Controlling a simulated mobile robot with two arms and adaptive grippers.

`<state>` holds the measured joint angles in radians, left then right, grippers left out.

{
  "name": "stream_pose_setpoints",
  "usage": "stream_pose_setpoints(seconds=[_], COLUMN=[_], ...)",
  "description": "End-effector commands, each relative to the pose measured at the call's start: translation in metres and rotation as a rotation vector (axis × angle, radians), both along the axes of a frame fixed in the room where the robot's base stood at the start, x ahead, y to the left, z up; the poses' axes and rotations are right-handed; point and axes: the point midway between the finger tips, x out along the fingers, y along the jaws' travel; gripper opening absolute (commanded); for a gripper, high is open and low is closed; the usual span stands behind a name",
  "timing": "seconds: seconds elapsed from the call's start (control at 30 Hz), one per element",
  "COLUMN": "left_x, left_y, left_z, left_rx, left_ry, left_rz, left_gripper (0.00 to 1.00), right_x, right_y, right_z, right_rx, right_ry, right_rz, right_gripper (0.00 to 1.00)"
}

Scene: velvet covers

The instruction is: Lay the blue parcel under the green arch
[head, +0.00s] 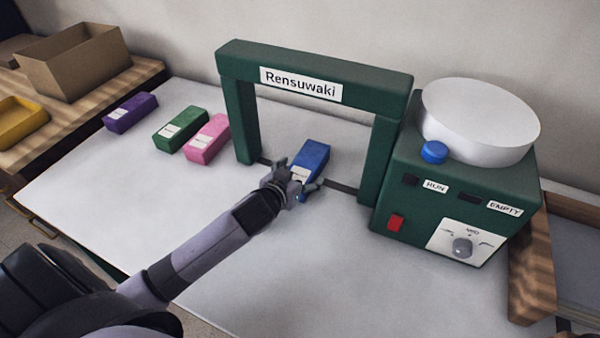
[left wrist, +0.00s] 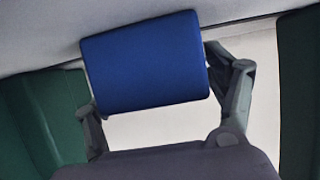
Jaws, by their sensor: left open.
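The blue parcel (head: 314,156) lies on the white table between the two posts of the green arch (head: 240,115), which carries a "Rensuwaki" label. My left gripper (head: 300,188) is open at the near end of the parcel, with a finger on either side. In the left wrist view the blue parcel (left wrist: 145,62) fills the space between the two open fingers (left wrist: 160,95), with a gap showing on the right side. The arch's green posts (left wrist: 40,120) stand to either side. My right gripper is not in view.
Pink (head: 208,138), green (head: 180,129) and purple (head: 131,112) parcels lie to the left of the arch. A green machine (head: 455,200) with a white bowl (head: 480,120) stands against the right post. The near part of the table (head: 330,270) is clear.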

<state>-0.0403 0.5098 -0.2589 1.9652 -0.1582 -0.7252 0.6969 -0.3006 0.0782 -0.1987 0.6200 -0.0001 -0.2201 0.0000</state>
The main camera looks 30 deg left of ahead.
Motion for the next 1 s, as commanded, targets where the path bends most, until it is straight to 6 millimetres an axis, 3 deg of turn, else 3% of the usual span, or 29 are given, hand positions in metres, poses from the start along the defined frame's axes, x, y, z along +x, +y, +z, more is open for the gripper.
stream_pose_setpoints(seconds=[0.27, 0.7, 1.0], left_x=[-0.008, -0.090, -0.111], left_y=[-0.001, -0.003, -0.004], left_z=[0.006, 0.039, 0.049], left_rx=[-0.001, -0.001, 0.000], left_ry=[0.000, 0.002, -0.001], left_rz=[-0.001, -0.001, 0.001], left_gripper=[0.78, 0.78, 0.78], right_x=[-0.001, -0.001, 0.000], right_y=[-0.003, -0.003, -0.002], right_z=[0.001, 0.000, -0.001], right_rx=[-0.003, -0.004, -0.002], right_ry=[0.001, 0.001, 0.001], right_rz=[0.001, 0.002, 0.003], right_gripper=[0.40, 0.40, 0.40])
